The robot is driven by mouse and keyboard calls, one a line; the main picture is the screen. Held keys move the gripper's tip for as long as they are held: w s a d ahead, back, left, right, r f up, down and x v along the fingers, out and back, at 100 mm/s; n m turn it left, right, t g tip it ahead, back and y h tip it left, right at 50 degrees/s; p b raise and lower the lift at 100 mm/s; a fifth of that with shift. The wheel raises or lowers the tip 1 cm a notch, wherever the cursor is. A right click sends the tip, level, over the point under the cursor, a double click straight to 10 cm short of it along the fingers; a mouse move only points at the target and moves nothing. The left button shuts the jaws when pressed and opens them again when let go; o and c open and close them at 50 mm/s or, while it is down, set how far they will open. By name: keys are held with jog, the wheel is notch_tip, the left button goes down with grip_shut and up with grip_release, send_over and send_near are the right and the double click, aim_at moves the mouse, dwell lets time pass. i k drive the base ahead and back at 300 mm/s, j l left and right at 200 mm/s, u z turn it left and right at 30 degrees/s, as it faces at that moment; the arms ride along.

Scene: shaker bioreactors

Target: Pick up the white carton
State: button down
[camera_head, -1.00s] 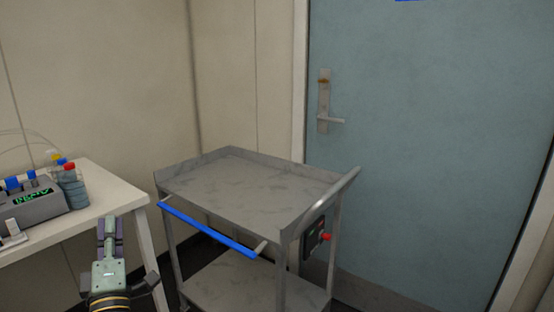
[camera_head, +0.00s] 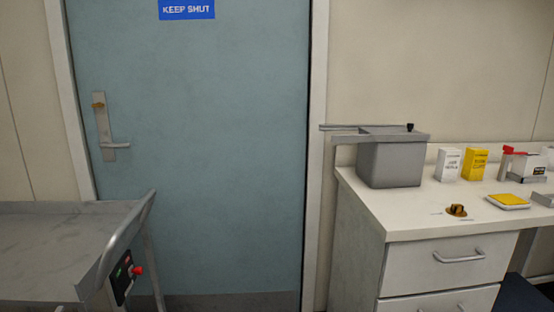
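A small white carton (camera_head: 448,164) stands upright on the white counter at the right. It is between a grey bin and a yellow carton (camera_head: 475,164), close beside the yellow one. It has dark print on its front that is too small to read surely. My gripper is outside the current view, so its state does not show.
The grey bin (camera_head: 392,162) stands at the counter's (camera_head: 405,217) left end. A brown object (camera_head: 456,210) and a yellow pad (camera_head: 507,201) lie in front of the cartons. A metal cart (camera_head: 60,245) stands at left, before a closed blue door (camera_head: 200,150).

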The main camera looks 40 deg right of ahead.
aim_at(448, 164)
jog(key=z, duration=2.2)
jog(key=i+l, duration=0.25)
jog(key=i, duration=0.2)
jog(key=i+l+z, duration=0.15)
jog(key=i, duration=0.25)
jog(key=i+j, duration=0.75)
jog(key=i, duration=0.1)
